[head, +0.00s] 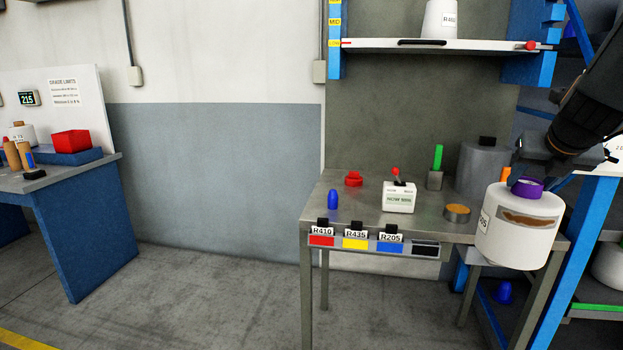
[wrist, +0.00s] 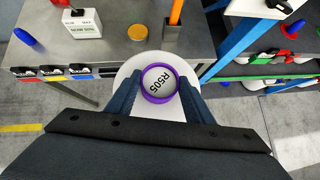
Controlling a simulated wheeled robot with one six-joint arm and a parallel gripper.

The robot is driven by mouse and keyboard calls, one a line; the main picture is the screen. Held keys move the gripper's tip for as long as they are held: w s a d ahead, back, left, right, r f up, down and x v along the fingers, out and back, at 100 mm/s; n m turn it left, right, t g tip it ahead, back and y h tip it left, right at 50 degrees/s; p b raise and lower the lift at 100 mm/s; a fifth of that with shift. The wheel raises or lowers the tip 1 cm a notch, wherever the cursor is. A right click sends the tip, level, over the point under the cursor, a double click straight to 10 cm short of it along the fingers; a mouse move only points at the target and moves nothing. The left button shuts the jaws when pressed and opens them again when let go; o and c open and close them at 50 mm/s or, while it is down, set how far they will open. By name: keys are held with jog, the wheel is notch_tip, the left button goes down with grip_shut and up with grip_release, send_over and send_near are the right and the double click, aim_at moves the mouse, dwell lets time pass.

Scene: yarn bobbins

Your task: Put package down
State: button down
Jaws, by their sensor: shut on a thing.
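The package is a white yarn bobbin (head: 517,228) with a purple core ring, held in front of the right end of the metal table. Whether the bobbin touches anything below is hard to tell.
The metal table (head: 335,190) holds a blue cone (head: 333,199), a red part (head: 353,178), a white box with a red knob (head: 398,197), a round orange tin (head: 457,212) and a grey cylinder (head: 486,168). Labelled colour slots (head: 355,243) line its front. A blue rack (head: 575,235) stands right.

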jog(key=w+a+f, duration=0.2)
jog(key=a+f, duration=0.9)
jog(key=f, duration=0.1)
jog(key=w+a+f+n+y, duration=0.1)
jog(key=w+a+f, duration=0.1)
jog(key=a+f, duration=1)
jog(key=shift+w+a+f+n, duration=0.25)
jog(key=shift+f+n, duration=0.05)
jog(key=shift+f, duration=0.1)
jog(key=shift+d, duration=0.15)
